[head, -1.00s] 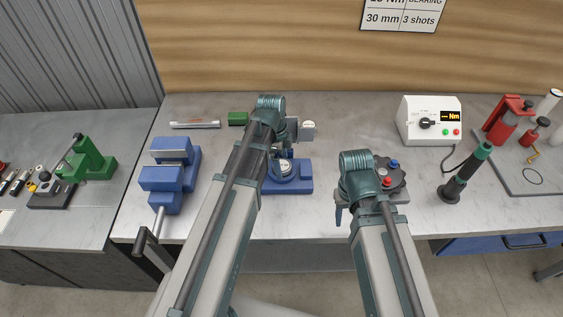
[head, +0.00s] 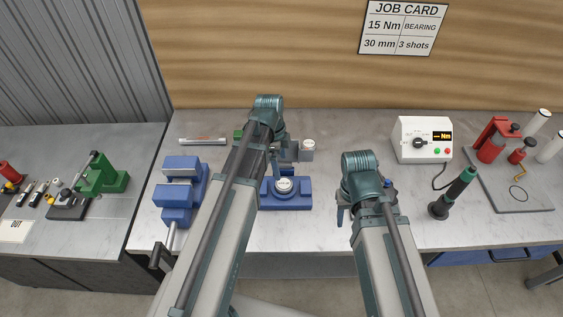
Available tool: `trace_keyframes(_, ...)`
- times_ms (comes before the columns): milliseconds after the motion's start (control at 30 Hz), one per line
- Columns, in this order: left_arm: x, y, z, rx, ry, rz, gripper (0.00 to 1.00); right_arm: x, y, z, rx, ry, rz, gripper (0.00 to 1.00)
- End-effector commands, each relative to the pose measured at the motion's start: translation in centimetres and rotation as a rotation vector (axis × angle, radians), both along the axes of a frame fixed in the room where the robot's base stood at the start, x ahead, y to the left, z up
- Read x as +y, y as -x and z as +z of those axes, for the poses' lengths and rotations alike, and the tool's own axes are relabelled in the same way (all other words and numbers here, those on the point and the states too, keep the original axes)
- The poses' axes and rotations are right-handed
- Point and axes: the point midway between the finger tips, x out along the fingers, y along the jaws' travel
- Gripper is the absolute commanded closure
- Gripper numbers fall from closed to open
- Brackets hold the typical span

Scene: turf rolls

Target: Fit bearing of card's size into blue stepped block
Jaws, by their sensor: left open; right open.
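The job card (head: 403,27) on the back wall reads 15 Nm, bearing 30 mm, 3 shots. The blue stepped block (head: 300,195) sits on the bench in the middle. A round, pale-topped part (head: 285,184) sits in it; its label is too small to read. Another round labelled part (head: 308,144) rests on a small grey block behind, to the right. My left gripper (head: 277,158) is open and empty, just behind the blue block, partly hidden by its arm. My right gripper (head: 342,213) is open at the grey turret fixture, mostly hidden by its wrist.
A blue vise (head: 178,192) stands left, a torque meter (head: 422,140) and black-green driver (head: 452,194) right. A red press (head: 493,140) is far right.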

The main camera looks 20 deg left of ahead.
Motion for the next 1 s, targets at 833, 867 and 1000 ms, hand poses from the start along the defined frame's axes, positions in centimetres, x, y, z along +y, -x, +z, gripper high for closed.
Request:
trace_keyframes(833,-9.1,9.8,2.2,0.077,-0.147,0.737,0.0,0.0,0.0,2.3,0.0,-0.001,-0.005,0.5)
trace_keyframes(867,-9.5,10.4,2.2,0.074,-0.159,0.79,0.0,0.0,0.0,2.3,0.0,-0.001,-0.005,0.5)
trace_keyframes(1000,-11.0,12.8,2.2,0.058,-0.191,1.001,0.0,0.0,0.0,2.3,0.0,-0.001,-0.005,0.5)
